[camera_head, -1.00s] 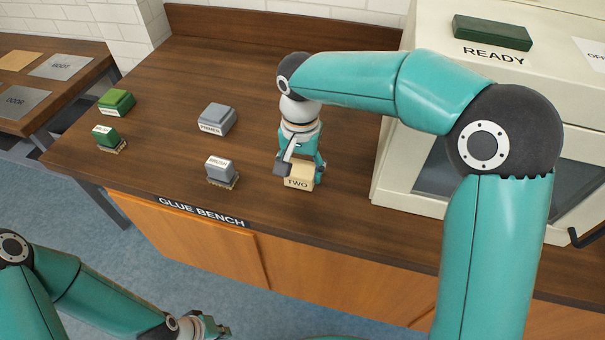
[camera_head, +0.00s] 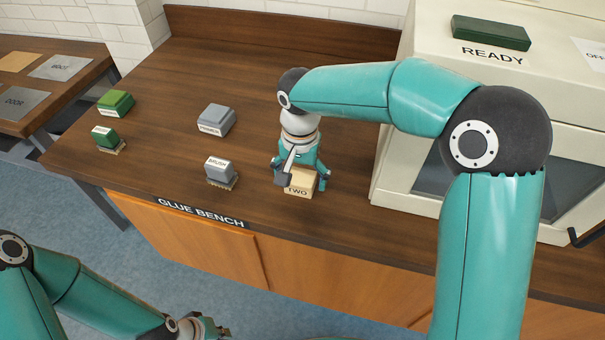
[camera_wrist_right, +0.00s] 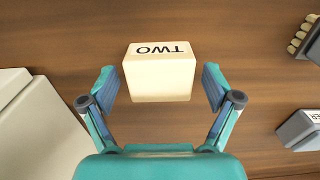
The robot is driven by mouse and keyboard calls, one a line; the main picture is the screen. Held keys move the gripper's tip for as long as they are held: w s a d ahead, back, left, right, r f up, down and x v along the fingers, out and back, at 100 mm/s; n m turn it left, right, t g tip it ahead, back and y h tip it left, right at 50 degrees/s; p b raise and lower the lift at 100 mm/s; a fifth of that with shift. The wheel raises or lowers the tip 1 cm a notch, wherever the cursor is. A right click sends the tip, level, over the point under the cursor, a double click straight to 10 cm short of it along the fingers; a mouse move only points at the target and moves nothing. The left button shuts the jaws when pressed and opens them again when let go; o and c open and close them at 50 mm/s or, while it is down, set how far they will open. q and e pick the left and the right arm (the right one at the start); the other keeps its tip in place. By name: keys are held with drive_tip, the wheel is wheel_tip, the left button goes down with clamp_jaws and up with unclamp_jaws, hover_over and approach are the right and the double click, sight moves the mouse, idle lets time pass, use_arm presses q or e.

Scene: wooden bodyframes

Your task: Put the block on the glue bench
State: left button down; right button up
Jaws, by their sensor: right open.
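The block (camera_head: 301,182) is pale wood marked TWO. It sits on the dark brown top of the glue bench (camera_head: 150,171), near the front edge. My right gripper (camera_head: 302,178) is over the block from above and behind. In the right wrist view the block (camera_wrist_right: 160,75) lies between the spread fingers of the right gripper (camera_wrist_right: 160,88), with a gap on each side. My left gripper (camera_head: 222,330) is low at the bottom of the head view, in front of the bench and away from the block; its jaws are too small to judge.
A green block (camera_head: 115,102) and green brush (camera_head: 106,137) are further left.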

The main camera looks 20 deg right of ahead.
sight(301, 177)
wheel_tip(301, 177, up, 12)
drive_tip(key=shift+r+p, duration=0.15)
drive_tip(key=shift+p, duration=0.15)
idle(0.6)
